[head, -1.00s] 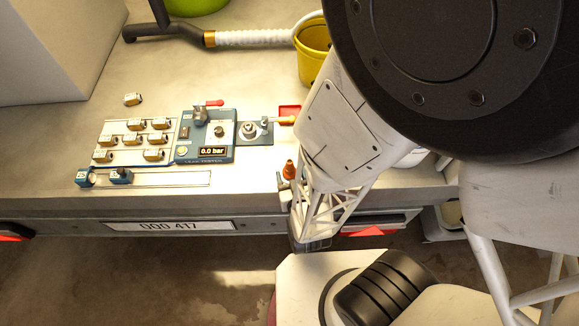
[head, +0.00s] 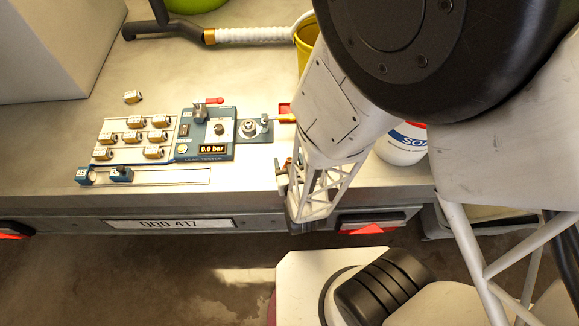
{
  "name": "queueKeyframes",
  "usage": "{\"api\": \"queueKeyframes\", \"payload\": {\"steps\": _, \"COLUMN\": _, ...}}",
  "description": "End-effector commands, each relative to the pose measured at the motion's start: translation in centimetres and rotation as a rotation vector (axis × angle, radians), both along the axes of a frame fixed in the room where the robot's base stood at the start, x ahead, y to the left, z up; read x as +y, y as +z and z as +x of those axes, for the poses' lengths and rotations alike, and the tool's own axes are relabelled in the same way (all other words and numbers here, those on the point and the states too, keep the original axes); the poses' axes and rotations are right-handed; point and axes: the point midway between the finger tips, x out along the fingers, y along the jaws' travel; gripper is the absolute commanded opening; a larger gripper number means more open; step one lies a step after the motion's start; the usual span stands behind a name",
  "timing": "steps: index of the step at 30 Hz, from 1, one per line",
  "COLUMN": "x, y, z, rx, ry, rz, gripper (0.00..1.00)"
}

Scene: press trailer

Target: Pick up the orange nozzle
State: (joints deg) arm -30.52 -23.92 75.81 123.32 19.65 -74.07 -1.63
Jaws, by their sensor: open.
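The orange nozzle (head: 289,161) stands near the front edge of the grey trailer bed, right of the press panel. Only a small orange sliver of it shows, because the end of my arm covers most of it. My gripper (head: 288,182) is open, at the bed's front edge and right by the nozzle. Its fingers are small and partly hidden behind the white lattice link, so I cannot tell whether they touch the nozzle or stand around it.
Two blue blocks (head: 120,174) sit on a front rail.

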Motion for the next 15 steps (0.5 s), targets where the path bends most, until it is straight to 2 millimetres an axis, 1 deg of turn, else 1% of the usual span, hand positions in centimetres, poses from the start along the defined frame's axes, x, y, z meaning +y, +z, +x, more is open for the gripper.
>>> {"api": "queueKeyframes", "payload": {"steps": 4, "x": 0.12, "y": -0.19, "z": 0.78, "rx": 0.001, "ry": -0.001, "rz": 0.000, "gripper": 0.62}}
{"api": "queueKeyframes", "payload": {"steps": 15, "x": 0.16, "y": -0.20, "z": 0.83, "rx": 0.001, "ry": 0.000, "rz": 0.000, "gripper": 0.62}}
